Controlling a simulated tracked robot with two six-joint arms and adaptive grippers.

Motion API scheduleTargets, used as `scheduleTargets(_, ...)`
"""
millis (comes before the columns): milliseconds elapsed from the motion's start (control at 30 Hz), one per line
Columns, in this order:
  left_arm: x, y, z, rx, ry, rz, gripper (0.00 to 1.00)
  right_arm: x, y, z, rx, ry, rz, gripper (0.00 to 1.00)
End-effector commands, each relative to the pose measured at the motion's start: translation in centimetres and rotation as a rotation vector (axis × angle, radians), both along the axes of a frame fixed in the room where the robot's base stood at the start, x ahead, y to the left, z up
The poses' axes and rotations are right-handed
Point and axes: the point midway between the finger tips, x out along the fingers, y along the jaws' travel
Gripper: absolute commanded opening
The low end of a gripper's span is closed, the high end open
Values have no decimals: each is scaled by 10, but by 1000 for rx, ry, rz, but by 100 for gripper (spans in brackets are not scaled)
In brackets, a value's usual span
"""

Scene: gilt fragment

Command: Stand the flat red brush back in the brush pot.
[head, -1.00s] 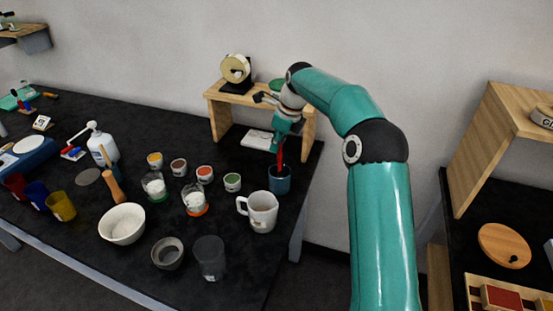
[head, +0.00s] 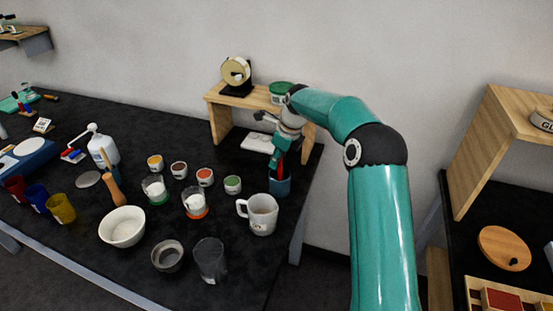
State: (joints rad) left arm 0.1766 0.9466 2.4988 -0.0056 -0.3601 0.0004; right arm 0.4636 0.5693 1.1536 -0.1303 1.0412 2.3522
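The flat red brush (head: 280,169) is upright, its lower end inside the blue brush pot (head: 280,184) at the right end of the black table. My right gripper (head: 278,154) is right above the pot, around the brush's upper part, and appears shut on it. The fingers partly hide the brush, and the pot wall hides its lower end, so I cannot tell whether it touches the bottom. My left gripper is not in view.
A white mug (head: 262,214) stands close in front of the pot. A wooden shelf (head: 221,119) stands behind, with a tape roll (head: 236,72) and green-lidded tub (head: 281,91) on top. Several small paint jars and a white bowl (head: 122,227) stand to the left.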

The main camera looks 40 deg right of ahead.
Motion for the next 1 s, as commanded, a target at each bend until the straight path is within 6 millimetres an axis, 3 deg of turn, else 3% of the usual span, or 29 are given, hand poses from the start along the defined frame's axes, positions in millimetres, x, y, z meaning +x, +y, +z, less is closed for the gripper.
scheduleTargets(267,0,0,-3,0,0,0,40,-5,-2,20,-2,-5,-1,24)
scheduleTargets(700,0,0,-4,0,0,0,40,-27,-7,99,-1,-4,0,24)
scheduleTargets(1000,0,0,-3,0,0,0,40,-33,-7,116,0,-1,2,24)
